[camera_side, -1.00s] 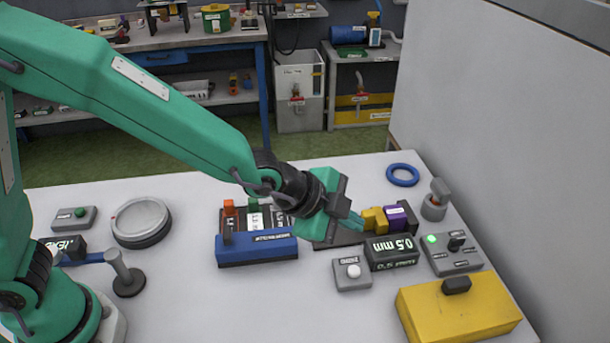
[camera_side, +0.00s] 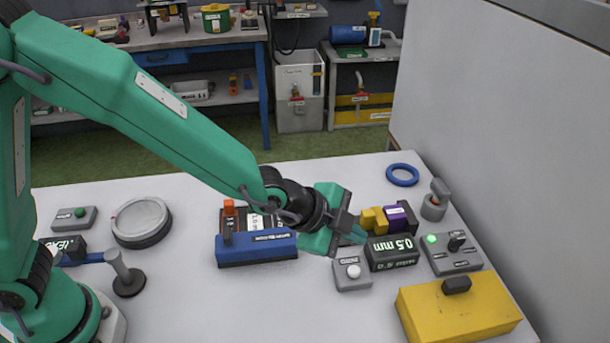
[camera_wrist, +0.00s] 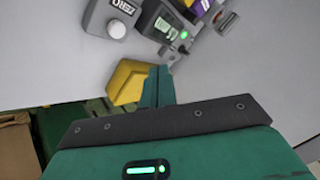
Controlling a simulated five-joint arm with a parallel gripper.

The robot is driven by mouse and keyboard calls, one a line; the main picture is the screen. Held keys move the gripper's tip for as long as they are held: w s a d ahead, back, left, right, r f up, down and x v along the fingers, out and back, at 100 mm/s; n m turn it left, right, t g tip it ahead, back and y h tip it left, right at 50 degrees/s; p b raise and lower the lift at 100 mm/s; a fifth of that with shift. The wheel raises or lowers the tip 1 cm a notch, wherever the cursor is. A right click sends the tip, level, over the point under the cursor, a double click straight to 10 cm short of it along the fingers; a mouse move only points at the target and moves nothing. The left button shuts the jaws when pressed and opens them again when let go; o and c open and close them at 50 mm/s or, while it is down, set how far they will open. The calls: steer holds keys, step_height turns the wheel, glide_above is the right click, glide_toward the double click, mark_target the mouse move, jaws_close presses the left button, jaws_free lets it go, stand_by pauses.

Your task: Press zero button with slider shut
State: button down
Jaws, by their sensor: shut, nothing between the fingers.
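The zero button is a white round cap (camera_side: 353,271) on a small grey box, apart from my gripper. In the wrist view, the button (camera_wrist: 116,28) is at the top left beside a ZERO label. My gripper (camera_side: 360,238) is shut and empty, just behind the button box and left of the gauge's dark display (camera_side: 391,253), which reads 0.5 mm. A yellow block (camera_side: 374,219) and a purple block (camera_side: 398,217) sit side by side behind the display, seemingly touching. I cannot tell which is the slider. My gripper hides part of the gauge's left side.
A grey switch box (camera_side: 452,253) with a lit green lamp is right of the display. A large yellow box (camera_side: 458,308) stands at the front right. A blue block (camera_side: 256,249) stands left of my gripper. Table ahead of the button box is clear.

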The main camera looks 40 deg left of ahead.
mark_target(348, 271)
steer(key=shift+f, duration=3.35)
steer(key=shift+f, duration=0.9)
stand_by(0.8)
steer(key=shift+r, duration=0.95)
steer(key=shift+r, duration=2.5)
